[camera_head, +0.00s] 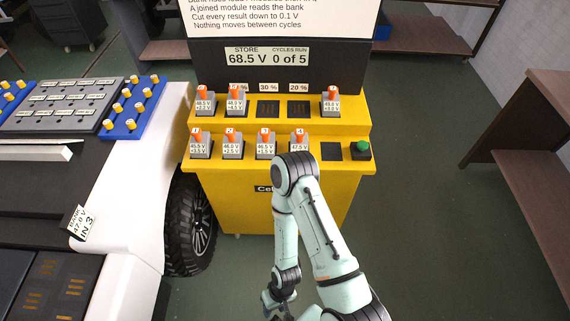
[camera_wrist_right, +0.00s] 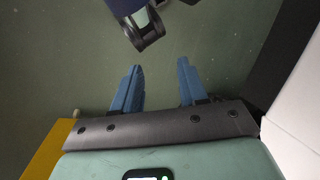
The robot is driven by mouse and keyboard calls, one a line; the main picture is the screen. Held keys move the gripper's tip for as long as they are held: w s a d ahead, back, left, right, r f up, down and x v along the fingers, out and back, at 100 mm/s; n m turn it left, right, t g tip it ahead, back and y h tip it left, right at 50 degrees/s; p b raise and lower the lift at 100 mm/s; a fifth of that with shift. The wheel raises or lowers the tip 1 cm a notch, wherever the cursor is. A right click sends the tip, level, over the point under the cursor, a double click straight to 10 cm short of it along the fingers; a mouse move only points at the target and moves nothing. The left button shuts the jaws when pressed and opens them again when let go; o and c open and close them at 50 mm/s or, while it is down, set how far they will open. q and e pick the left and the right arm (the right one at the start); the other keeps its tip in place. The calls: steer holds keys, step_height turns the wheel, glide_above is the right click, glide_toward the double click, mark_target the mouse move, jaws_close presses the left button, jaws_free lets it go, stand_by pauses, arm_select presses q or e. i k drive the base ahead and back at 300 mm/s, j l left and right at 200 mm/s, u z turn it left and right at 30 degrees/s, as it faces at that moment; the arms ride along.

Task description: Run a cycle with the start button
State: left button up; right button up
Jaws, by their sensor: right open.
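The green start button (camera_head: 362,147) sits on a dark box at the right end of the yellow cart's (camera_head: 240,200) front ledge. My right arm reaches up in front of the cart and folds back down. My right gripper (camera_head: 275,303) hangs low at the bottom of the head view, well below and left of the button, and part of it is cut off. In the right wrist view its two blue fingers (camera_wrist_right: 158,85) stand apart with nothing between them. The display (camera_head: 266,56) reads "STORE 68.5 V" and "CYCLES RUN 0 of 5". My left gripper is out of view.
Several orange-handled modules (camera_head: 265,145) stand in two rows on the cart; an empty dark slot (camera_head: 331,151) lies left of the button. A white vehicle (camera_head: 130,210) with a black wheel (camera_head: 192,225) stands at left. Floor (camera_head: 440,210) right of the cart is clear before brown shelves (camera_head: 530,150).

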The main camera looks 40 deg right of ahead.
mark_target(362, 145)
steer(key=z, duration=1.45)
steer(key=i+j, duration=0.05)
